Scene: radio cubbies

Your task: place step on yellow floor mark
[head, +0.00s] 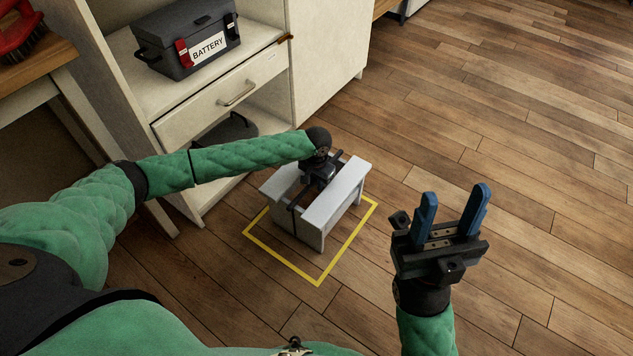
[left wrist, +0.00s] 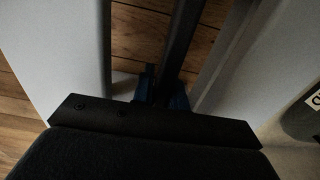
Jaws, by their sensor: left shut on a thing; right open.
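A small grey-white step (head: 336,196) with two top boards stands upright at the yellow floor mark (head: 290,268), a taped outline on the wood floor. The step covers the mark's far part; its near corner and right side show bare. I cannot tell whether every foot is inside the outline. My left gripper (head: 313,185) points down at the step's middle, shut on a dark bar between the boards. In the left wrist view, the bar (left wrist: 182,45) runs between the pale boards (left wrist: 62,50), with blue fingertips beside it. My right gripper (head: 455,212) is open and empty, right of the step.
A white cabinet (head: 330,60) stands behind the step, with a drawer (head: 225,98) and an open lower cubby. A battery box (head: 187,37) sits on its shelf. A wooden bench (head: 35,72) is at the far left. The floor to the right is clear.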

